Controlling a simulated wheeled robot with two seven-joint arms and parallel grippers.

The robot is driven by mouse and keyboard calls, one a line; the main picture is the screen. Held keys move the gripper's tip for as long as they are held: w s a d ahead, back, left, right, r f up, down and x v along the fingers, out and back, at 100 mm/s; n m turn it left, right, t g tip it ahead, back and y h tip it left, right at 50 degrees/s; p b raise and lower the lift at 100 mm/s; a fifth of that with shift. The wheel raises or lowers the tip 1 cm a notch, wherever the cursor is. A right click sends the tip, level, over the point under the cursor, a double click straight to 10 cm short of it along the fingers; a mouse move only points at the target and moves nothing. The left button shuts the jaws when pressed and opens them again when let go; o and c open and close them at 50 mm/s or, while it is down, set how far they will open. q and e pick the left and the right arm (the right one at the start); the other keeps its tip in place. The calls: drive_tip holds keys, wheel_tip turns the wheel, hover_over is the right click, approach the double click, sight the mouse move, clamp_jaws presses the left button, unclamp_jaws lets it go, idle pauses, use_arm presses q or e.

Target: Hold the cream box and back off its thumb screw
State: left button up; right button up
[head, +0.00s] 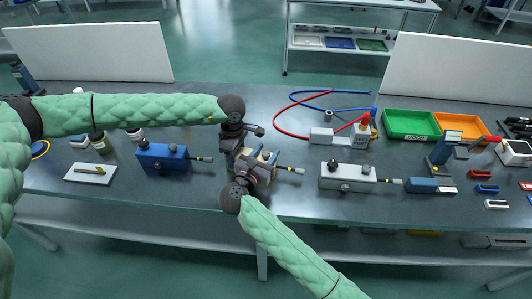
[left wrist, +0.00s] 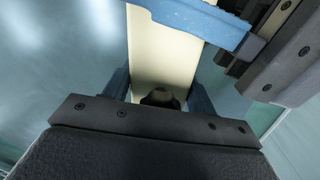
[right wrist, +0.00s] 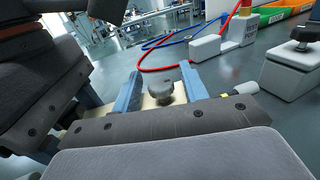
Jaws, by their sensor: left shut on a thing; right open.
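The cream box (head: 266,157) is at the table's front middle, mostly covered by my two grippers. My left gripper (head: 250,150) is shut on it; in the left wrist view the cream face (left wrist: 163,50) runs between the blue fingers. A dark round knob (left wrist: 160,98) shows low between them. My right gripper (head: 262,170) is open at the near side of the box. In the right wrist view the grey thumb screw (right wrist: 160,92) stands between its two blue fingers, with a gap to each. Whether the screw has turned cannot be told.
A blue box (head: 163,158) with a knob stands left, a pale grey box (head: 347,178) with a knob right. A red and blue hose (head: 290,118) lies behind. Green (head: 410,124) and orange (head: 458,127) bins stand at back right. My two arms are close together at the box.

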drive_tip(key=shift+c, duration=0.4)
drive_tip(key=c, duration=0.9)
drive_tip(key=shift+o, duration=0.2)
drive_tip(key=shift+f+n+t+y, duration=0.1)
drive_tip(key=shift+n+t+y, duration=0.2)
drive_tip(key=shift+n+y, duration=0.15)
drive_tip(key=n+t+y, duration=0.1)
drive_tip(key=n+y, duration=0.2)
drive_tip(key=y, duration=0.2)
drive_tip(key=n+y, duration=0.2)
drive_tip(key=y, duration=0.1)
drive_tip(key=n+y, duration=0.2)
drive_tip(key=y, duration=0.1)
drive_tip(key=shift+d, duration=0.1)
drive_tip(key=n+g+y, duration=0.1)
drive_tip(key=n+y, duration=0.1)
drive_tip(key=y, duration=0.1)
drive_tip(key=n+g+y, duration=0.1)
drive_tip(key=n+y, duration=0.1)
drive_tip(key=y, duration=0.1)
drive_tip(key=shift+w, duration=0.1)
drive_tip(key=shift+n+g+y, duration=1.55)
drive_tip(key=shift+g+y, duration=0.05)
drive_tip(key=shift+y, duration=0.25)
clamp_jaws()
drive_tip(key=shift+n+g+y, duration=0.3)
